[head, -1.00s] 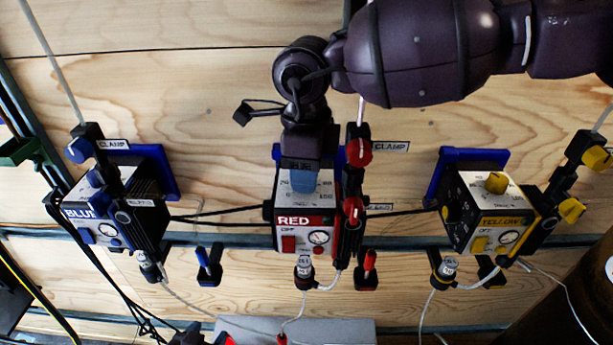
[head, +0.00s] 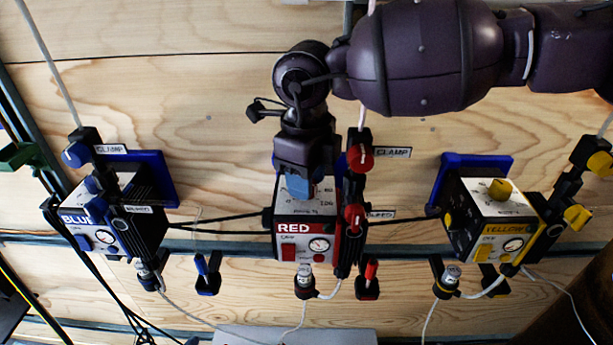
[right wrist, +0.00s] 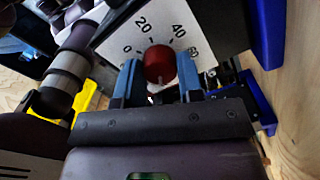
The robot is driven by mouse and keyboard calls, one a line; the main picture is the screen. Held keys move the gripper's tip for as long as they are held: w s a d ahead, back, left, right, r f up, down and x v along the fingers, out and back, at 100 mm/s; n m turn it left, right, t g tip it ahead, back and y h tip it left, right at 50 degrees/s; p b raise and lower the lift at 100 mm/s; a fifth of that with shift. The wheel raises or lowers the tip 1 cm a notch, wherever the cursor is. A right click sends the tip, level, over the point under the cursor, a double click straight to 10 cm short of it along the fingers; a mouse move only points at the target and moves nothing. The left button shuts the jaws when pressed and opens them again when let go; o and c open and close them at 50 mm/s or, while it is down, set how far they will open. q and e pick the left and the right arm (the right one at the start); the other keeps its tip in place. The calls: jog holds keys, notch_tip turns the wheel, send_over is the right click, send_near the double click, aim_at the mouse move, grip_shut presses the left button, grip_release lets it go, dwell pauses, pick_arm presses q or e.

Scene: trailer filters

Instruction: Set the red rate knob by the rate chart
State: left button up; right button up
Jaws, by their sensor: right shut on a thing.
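The red unit (head: 307,240), labelled RED, is mounted at the middle of the wooden wall in the head view. My right gripper (head: 299,187) reaches its top face from above. In the right wrist view, the red rate knob (right wrist: 159,64) sits between the blue fingers of my right gripper (right wrist: 160,80), which is shut on it. A white dial plate (right wrist: 112,47) around the knob shows 0, 20, 40 and a partly covered 60. I cannot tell which number the knob points at. The knob is hidden in the head view. I do not see the rate chart or my left gripper.
A blue unit (head: 97,232) is on the left and a yellow unit (head: 497,231) on the right. A red clamp knob (head: 360,157) and a red bleed knob (head: 354,216) are close beside my right gripper. Hoses and cables run below the units.

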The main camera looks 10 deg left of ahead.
jog(key=o, duration=0.9)
notch_tip(320, 180, up, 11)
jog(key=shift+f, duration=0.1)
dwell(0.3)
